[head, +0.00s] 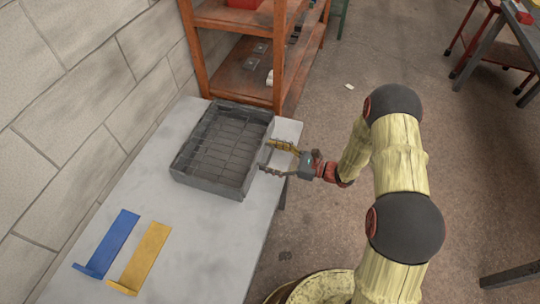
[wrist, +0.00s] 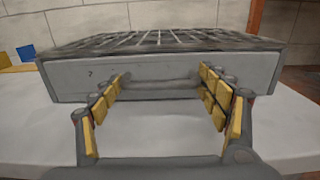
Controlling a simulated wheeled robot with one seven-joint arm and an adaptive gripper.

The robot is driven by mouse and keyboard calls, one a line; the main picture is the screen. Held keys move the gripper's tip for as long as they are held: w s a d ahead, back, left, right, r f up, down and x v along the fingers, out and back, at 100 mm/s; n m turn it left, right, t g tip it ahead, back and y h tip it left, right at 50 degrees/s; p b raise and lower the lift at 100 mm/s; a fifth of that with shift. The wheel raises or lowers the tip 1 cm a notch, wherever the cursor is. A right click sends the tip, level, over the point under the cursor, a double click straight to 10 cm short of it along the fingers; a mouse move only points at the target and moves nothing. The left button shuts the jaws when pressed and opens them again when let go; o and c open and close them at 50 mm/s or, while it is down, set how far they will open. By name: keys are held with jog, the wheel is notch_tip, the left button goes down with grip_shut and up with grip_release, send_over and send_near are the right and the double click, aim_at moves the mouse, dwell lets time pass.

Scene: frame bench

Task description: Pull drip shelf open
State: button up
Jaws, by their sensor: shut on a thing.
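The drip shelf, a grey box-like tray with a wire grid (head: 222,147), sits on the pale bench top. Its flat grey front (wrist: 75,80) faces me in the wrist view, with a grey bar handle (wrist: 160,84) at the middle. My gripper (head: 267,157) is at the right side of the box in the head view. In the wrist view its yellow-padded fingers (wrist: 162,90) are shut on the handle, one at each end. The fingertips partly hide the handle's ends. I cannot tell how far the shelf is pulled out.
The pale bench (head: 205,240) is bare in front of the box. A blue bracket (head: 112,240) and a yellow bracket (head: 146,255) lie at its near left. A block wall (head: 75,110) runs along the left. An orange shelf rack (head: 240,75) stands behind. Open floor lies to the right.

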jog(key=shift+w, duration=0.1)
jog(key=c, duration=0.4)
jog(key=p+v, duration=0.1)
jog(key=v, duration=0.8)
jog(key=shift+d+r, duration=0.1)
jog(key=shift+d, duration=0.25)
jog(key=shift+c, duration=0.3)
jog(key=o, duration=1.4)
jog(key=shift+d, duration=0.1)
jog(key=v, duration=1.2)
